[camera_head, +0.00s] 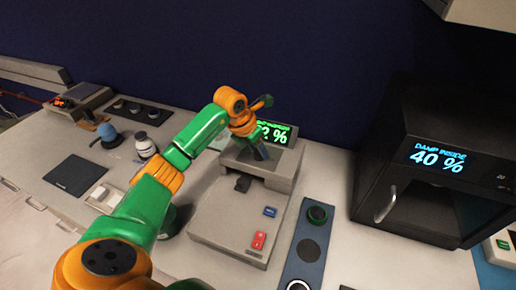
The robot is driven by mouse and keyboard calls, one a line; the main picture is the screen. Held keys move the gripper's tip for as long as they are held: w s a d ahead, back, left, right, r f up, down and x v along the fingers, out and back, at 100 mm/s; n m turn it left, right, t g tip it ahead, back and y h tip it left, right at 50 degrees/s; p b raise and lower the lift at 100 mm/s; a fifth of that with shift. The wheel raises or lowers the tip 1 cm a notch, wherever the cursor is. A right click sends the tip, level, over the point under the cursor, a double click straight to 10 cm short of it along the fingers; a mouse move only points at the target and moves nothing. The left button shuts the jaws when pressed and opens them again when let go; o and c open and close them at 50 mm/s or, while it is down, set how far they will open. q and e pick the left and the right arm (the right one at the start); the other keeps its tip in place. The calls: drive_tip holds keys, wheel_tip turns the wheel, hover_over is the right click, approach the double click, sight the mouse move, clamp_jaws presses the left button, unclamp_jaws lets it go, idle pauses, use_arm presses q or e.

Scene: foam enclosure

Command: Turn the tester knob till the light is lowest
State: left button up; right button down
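A pale grey device (225,215) stands in the middle of the bench, with a green-lit display (280,132) that is partly covered, its last visible characters reading "2 %". It has a dark block (243,184), a blue button (270,211) and a red switch (259,240) on its front. My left gripper (262,153) points down at the raised back part of this device, below the display. Its fingers are small and dark, and whether they grip anything cannot be made out. No knob shows clearly there; one may be hidden. My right gripper is out of view.
A black cabinet (400,212) reading "DAMP INSIDE 40 %" stands at the right. A white bottle (145,146), blue bulb (108,133) and dark pad (75,175) are at the left.

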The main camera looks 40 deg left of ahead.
use_arm(q)
clamp_jaws()
drive_tip(key=n+y+b, duration=0.1)
drive_tip(key=n+y, duration=0.1)
drive_tip(key=n, duration=0.3)
drive_tip(key=shift+d, duration=0.15)
drive_tip(key=n+y+b, duration=0.1)
drive_tip(key=n, duration=0.2)
drive_tip(key=n+g+y, duration=0.1)
drive_tip(key=n, duration=0.1)
drive_tip(key=shift+w+d+n+b, duration=0.1)
drive_tip(key=shift+n+b, duration=0.3)
drive_tip(key=shift+n, duration=0.3)
